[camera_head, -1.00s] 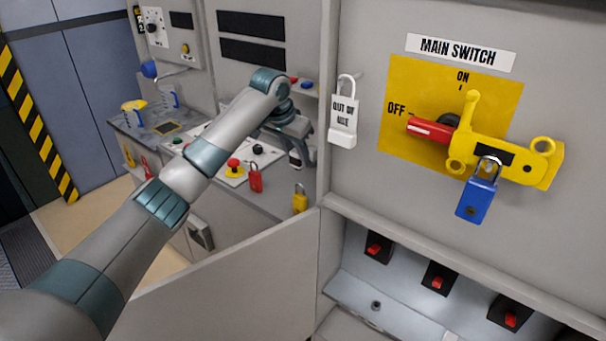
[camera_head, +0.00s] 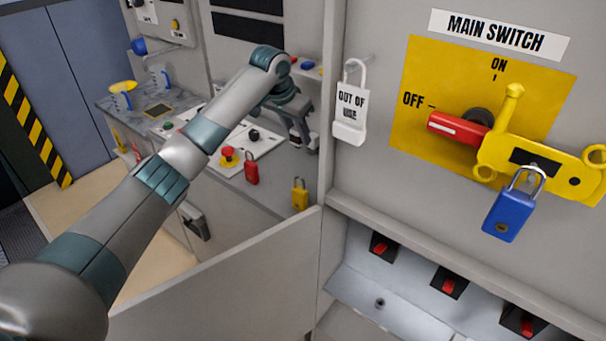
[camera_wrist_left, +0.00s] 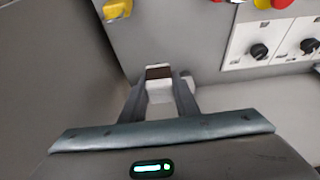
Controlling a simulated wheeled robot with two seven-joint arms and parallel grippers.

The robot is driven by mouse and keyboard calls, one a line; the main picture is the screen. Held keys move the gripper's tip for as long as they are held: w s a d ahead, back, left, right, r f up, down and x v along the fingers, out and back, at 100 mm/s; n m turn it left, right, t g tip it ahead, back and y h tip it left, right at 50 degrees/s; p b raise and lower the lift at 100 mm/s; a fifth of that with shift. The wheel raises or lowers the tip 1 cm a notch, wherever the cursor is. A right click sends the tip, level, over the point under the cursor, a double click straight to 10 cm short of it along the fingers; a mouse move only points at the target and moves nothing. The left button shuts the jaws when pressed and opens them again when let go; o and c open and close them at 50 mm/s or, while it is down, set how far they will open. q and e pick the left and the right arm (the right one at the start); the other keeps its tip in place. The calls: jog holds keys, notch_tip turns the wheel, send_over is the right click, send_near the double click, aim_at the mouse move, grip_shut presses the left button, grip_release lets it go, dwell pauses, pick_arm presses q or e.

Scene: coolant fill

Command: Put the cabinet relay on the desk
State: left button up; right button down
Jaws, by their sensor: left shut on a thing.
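My left gripper (camera_head: 300,138) is above the right-hand part of the desk (camera_head: 270,196), close to the cabinet's side wall. In the left wrist view the gripper (camera_wrist_left: 160,88) is shut on a small white block with a brown end, seemingly the cabinet relay (camera_wrist_left: 159,95). The relay sits between the two fingers. In the head view it is too small and partly hidden by the gripper to make out clearly. Whether it touches the desk cannot be told. My right gripper is out of view.
A red padlock (camera_head: 251,168) and a yellow padlock (camera_head: 300,194) are at the desk's front edge. A control panel (camera_head: 232,148) with a red button lies behind. The cabinet (camera_head: 375,190) with the main switch and blue padlock (camera_head: 513,213) stands at right. An open door panel (camera_head: 230,277) is in front.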

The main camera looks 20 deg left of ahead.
aim_at(298, 147)
pick_arm(q)
jog(key=shift+s+f+b, duration=0.2)
jog(key=shift+f+b, duration=0.2)
jog(key=shift+f, duration=0.65)
jog(key=shift+w+f+b, duration=0.2)
jog(key=shift+f+b, duration=0.25)
jog(key=shift+f, duration=0.8)
jog(key=shift+s+r, duration=0.1)
notch_tip(298, 147, down, 6)
jog(key=shift+r+p, duration=0.25)
jog(key=shift+p, duration=0.75)
jog(key=shift+f, duration=0.45)
